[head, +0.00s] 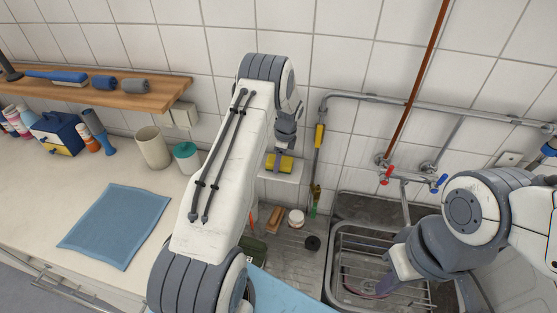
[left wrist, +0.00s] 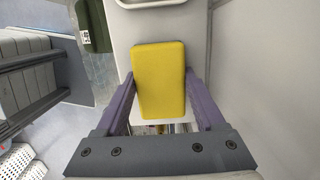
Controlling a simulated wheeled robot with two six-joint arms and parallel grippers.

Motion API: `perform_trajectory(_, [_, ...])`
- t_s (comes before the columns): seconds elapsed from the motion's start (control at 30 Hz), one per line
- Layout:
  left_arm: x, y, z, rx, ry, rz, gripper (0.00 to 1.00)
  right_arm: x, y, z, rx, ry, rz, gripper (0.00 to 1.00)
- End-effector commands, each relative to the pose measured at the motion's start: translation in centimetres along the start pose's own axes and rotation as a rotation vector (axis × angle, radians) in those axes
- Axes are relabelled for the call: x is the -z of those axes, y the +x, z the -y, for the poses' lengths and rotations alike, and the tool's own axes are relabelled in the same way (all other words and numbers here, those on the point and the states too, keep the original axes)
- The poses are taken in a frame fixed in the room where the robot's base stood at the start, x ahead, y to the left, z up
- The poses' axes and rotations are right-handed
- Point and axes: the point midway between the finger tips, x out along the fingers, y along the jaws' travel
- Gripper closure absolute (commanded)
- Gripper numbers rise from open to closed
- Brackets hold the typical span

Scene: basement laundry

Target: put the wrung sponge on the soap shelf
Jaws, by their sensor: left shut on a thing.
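The yellow sponge (head: 280,163) is at my left gripper (head: 284,150), over the small white soap shelf (head: 292,174) on the tiled wall. In the left wrist view, the sponge (left wrist: 160,80) lies between the two purple fingers of my left gripper (left wrist: 162,95), which is shut on it. The white shelf (left wrist: 150,128) shows beneath and around it there; whether the sponge touches the shelf, I cannot tell. My right gripper (head: 400,270) hangs over the sink at the right; its fingertips are too hidden to tell whether it is open.
The metal sink (head: 345,290) with a wire rack lies below the red and blue taps (head: 388,174). A brush (head: 274,220), a white jar (head: 296,218) and a dark plug (head: 312,243) sit on the drainboard. A blue cloth (head: 118,225) lies on the counter.

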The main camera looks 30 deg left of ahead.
Motion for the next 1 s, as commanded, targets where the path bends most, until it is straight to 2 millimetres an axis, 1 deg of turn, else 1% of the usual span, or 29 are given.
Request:
perform_trajectory(0.03, [0.0, 0.1, 0.0, 0.0, 0.0, 0.0, 0.22, 0.0, 0.1, 0.0, 0.0, 0.0, 0.0, 1.0])
perform_trajectory(0.1, [0.0, 0.1, 0.0, 0.0, 0.0, 0.0, 0.0, 0.0, 0.1, 0.0, 0.0, 0.0, 0.0, 1.0])
perform_trajectory(0.33, [0.0, 0.0, 0.0, 0.0, 0.0, 0.0, 0.0, 0.0, 0.0, 0.0, 0.0, 0.0, 0.0, 1.0])
perform_trajectory(0.4, [-0.1, -0.4, 0.0, 0.0, 0.0, 0.0, 0.0, 0.0, -0.3, 0.0, 0.0, 0.0, 0.0, 1.0])
perform_trajectory(0.47, [0.0, -0.7, 0.1, 0.003, -0.001, 0.0, 0.0, 0.0, 0.1, 0.0, 0.0, 0.0, 0.0, 1.0])
perform_trajectory(0.57, [0.0, -2.2, 0.2, 0.005, -0.001, 0.0, 0.0, 0.0, 0.8, -0.1, 0.0, 0.001, 0.0, 1.0])
perform_trajectory(0.8, [0.0, -7.5, 0.1, 0.005, -0.001, 0.0, 0.0, -0.1, 2.4, -0.2, 0.0, 0.004, 0.0, 1.0])
perform_trajectory(0.9, [0.0, -9.4, 0.1, 0.004, 0.0, 0.0, 0.0, -0.2, 2.8, -0.2, 0.0, 0.005, 0.0, 1.0])
perform_trajectory(1.0, [0.0, -10.8, 0.1, 0.003, 0.0, 0.0, 0.0, -0.2, 3.1, -0.2, 0.0, 0.005, 0.0, 1.0])
